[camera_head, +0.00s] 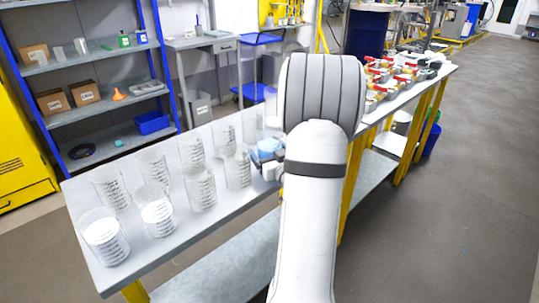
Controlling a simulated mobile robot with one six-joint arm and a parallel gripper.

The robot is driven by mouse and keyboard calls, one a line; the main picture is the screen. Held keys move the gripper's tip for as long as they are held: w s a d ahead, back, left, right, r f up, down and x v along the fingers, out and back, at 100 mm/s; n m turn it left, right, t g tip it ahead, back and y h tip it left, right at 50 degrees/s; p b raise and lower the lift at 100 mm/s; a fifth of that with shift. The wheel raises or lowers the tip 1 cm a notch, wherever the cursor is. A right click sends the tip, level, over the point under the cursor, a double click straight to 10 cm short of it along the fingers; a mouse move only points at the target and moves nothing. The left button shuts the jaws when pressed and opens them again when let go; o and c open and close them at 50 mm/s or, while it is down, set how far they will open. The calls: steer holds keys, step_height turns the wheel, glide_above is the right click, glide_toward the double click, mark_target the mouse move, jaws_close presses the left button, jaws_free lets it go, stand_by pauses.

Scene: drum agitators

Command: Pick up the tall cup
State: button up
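Several clear graduated cups stand upright in rows on the grey table (225,205). The front-left cup (104,238) and the one beside it (156,212) hold something white. Other cups include one in the front row (201,188), one nearer my arm (238,168) and one at the back (191,150). A clear upright shape (271,108), perhaps a taller cup, shows just left of my arm and is partly hidden by it. I cannot tell for sure which is the tall cup. My gripper is mostly hidden behind my wrist, right of the cups; its fingers are not clear.
Red-handled metal parts (385,72) crowd the table's far right end. A shelf unit (95,105) with boxes and bottles stands behind at left, beside a yellow cabinet (20,140). The floor (440,210) to the right is clear.

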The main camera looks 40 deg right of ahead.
steer(key=c, duration=1)
steer(key=shift+c, duration=0.5)
steer(key=shift+r, duration=0.15)
